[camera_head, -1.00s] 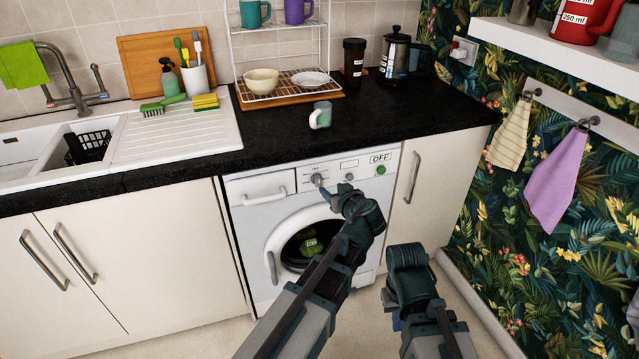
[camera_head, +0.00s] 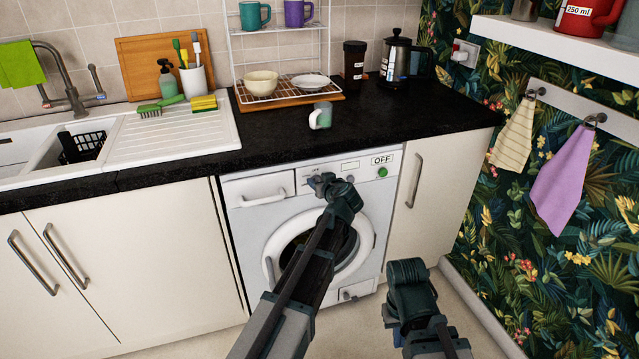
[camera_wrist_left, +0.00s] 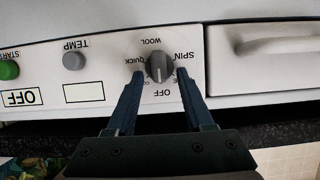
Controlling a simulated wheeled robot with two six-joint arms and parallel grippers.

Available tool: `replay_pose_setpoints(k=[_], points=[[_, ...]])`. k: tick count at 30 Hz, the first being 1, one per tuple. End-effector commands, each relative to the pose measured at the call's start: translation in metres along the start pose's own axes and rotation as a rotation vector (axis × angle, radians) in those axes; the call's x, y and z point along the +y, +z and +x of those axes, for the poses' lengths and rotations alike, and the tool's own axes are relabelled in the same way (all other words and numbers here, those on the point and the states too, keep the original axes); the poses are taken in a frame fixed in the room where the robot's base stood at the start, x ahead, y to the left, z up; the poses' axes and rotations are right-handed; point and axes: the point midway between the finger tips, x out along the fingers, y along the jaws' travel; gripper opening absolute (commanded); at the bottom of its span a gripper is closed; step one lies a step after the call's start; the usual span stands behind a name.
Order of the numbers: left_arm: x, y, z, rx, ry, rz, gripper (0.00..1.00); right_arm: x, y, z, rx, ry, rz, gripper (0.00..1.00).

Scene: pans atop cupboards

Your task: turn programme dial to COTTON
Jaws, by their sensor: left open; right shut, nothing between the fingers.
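The grey programme dial (camera_wrist_left: 160,66) is on the white washing machine panel, which appears upside down in the left wrist view. Labels WOOL, SPIN, QUICK and OFF surround it; another label is partly hidden by a finger. The dial's ridge stands vertical in that view, but which end points cannot be told. My left gripper (camera_wrist_left: 161,75) is open, one finger on each side of the dial; contact is unclear. In the head view my left gripper (camera_head: 322,181) is at the panel, largely covering the dial. My right gripper (camera_head: 397,334) is low at the right, away from the machine, mostly hidden, and shut.
The panel has a TEMP knob (camera_wrist_left: 74,60), a green START button (camera_wrist_left: 8,70) and a display (camera_wrist_left: 22,97) reading OFF. A drawer handle (camera_head: 264,198) is left of the dial.

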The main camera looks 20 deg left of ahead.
Motion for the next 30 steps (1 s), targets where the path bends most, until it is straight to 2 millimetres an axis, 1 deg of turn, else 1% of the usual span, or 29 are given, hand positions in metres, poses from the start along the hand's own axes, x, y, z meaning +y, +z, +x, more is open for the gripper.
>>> replay_pose_setpoints(k=[4, 5, 6, 8, 12, 13, 14, 24, 30], points=[[-0.0001, -0.0001, -0.0002, 0.000, 0.000, 0.000, 0.53, 0.0000, 0.0000, -0.0002, 0.000, 0.000, 0.000, 0.00], [-0.0001, -0.0001, -0.0002, 0.000, 0.000, 0.000, 0.51, 0.0000, 0.0000, -0.0002, 0.000, 0.000, 0.000, 0.00], [-0.0001, -0.0001, -0.0003, 0.000, 0.000, 0.000, 0.43, 0.0000, 0.0000, -0.0002, 0.000, 0.000, 0.000, 0.00], [-0.0001, -0.0001, -0.0003, 0.000, 0.000, 0.000, 0.33, 0.0000, 0.0000, -0.0002, 0.000, 0.000, 0.000, 0.00], [0.0000, 0.0000, -0.0003, 0.000, 0.000, 0.000, 0.07, 0.0000, 0.0000, -0.0002, 0.000, 0.000, 0.000, 0.00], [0.0000, 0.0000, -0.0003, 0.000, 0.000, 0.000, 0.02, 0.0000, 0.0000, -0.0002, 0.000, 0.000, 0.000, 0.00], [-0.0001, 0.0000, -0.0003, 0.000, 0.000, 0.000, 0.00, 0.0000, 0.0000, -0.0002, 0.000, 0.000, 0.000, 0.00], [0.0003, -0.0001, 0.0003, 0.000, -0.003, 0.005, 0.00, 0.0000, 0.0000, 0.0000, 0.000, 0.000, 0.000, 0.00], [0.0026, 0.0003, 0.0011, 0.001, -0.024, 0.059, 0.00, -0.0001, -0.0001, 0.0011, 0.000, 0.000, 0.000, 0.00]])
